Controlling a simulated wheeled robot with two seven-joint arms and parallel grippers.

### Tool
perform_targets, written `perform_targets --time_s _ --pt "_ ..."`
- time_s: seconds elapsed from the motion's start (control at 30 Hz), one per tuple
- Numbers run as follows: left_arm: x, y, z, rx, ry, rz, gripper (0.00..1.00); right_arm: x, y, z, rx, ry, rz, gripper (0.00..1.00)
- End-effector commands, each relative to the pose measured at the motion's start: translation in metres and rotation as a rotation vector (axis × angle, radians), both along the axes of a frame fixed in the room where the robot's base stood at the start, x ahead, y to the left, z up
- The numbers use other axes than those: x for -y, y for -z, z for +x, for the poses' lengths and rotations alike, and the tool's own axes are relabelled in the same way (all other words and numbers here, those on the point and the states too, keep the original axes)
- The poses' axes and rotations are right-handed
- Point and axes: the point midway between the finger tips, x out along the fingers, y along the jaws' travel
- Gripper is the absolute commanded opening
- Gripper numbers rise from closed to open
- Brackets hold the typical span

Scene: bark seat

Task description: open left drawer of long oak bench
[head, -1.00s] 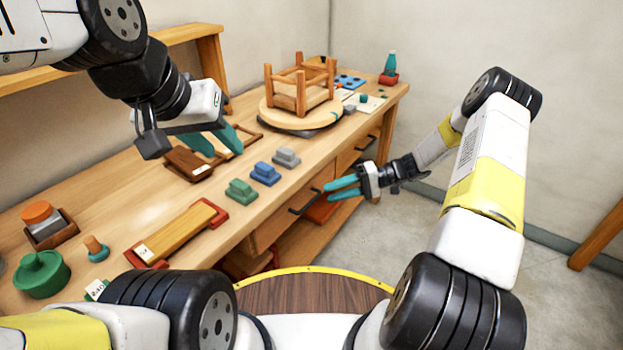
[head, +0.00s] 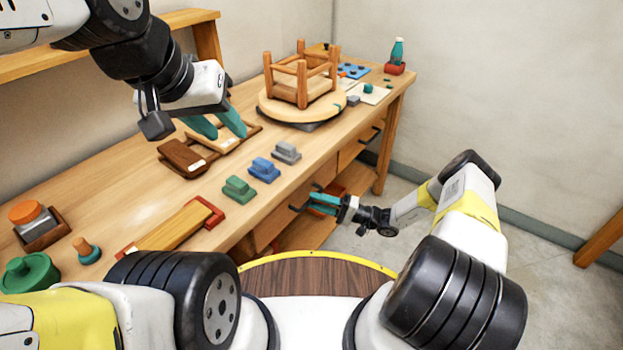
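The long oak bench (head: 130,215) runs along the wall from lower left to upper right. Its left drawer (head: 268,229) is in the front, below the top, and looks closed. Its black bar handle (head: 297,209) is partly hidden by my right gripper (head: 309,203). That gripper's teal fingers are apart, level and pointing left, at the handle; I cannot tell whether they touch it. The right drawer (head: 347,155) has a dark handle (head: 371,136) farther back. My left gripper (head: 222,129) is open and empty above the bench top, near a wooden frame.
An upturned wooden stool (head: 302,85) rests on a round turntable on the bench. Green, blue and grey blocks (head: 264,170) line the front edge. A green pot (head: 28,274) is at the near left. Open floor (head: 450,245) lies right of the bench.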

Motion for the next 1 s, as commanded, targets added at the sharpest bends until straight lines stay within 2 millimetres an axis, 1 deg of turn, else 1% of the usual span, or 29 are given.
perform_targets --time_s 0.03,0.1,0.2,0.47,0.57,0.63,0.67,1.0 --pt "0.0 0.0 0.0 0.0 0.0 0.0 0.36 -0.007 -0.001 0.002 0.0 -0.001 0.0 0.34" --pt "0.0 0.0 0.0 0.0 0.0 0.0 0.36 -0.013 -0.002 0.003 0.001 -0.001 0.0 0.34" --pt "0.0 0.0 0.0 0.0 0.0 0.0 0.36 -0.018 -0.004 0.004 0.001 -0.001 0.0 0.34" --pt "0.0 0.0 0.0 0.0 0.0 0.0 0.36 -0.019 -0.004 0.005 0.0 0.0 0.0 0.34" --pt "0.0 0.0 0.0 0.0 0.0 0.0 0.36 -0.019 -0.004 0.005 0.0 0.0 -0.001 0.17" --pt "0.0 0.0 0.0 0.0 0.0 0.0 0.36 -0.019 -0.004 0.005 0.0 0.0 -0.001 0.03" --pt "0.0 0.0 0.0 0.0 0.0 0.0 0.36 -0.019 -0.004 0.005 0.0 0.0 -0.001 0.0" --pt "0.0 0.0 0.0 0.0 0.0 0.0 0.36 -0.019 -0.003 0.004 0.0 0.0 -0.001 0.0"
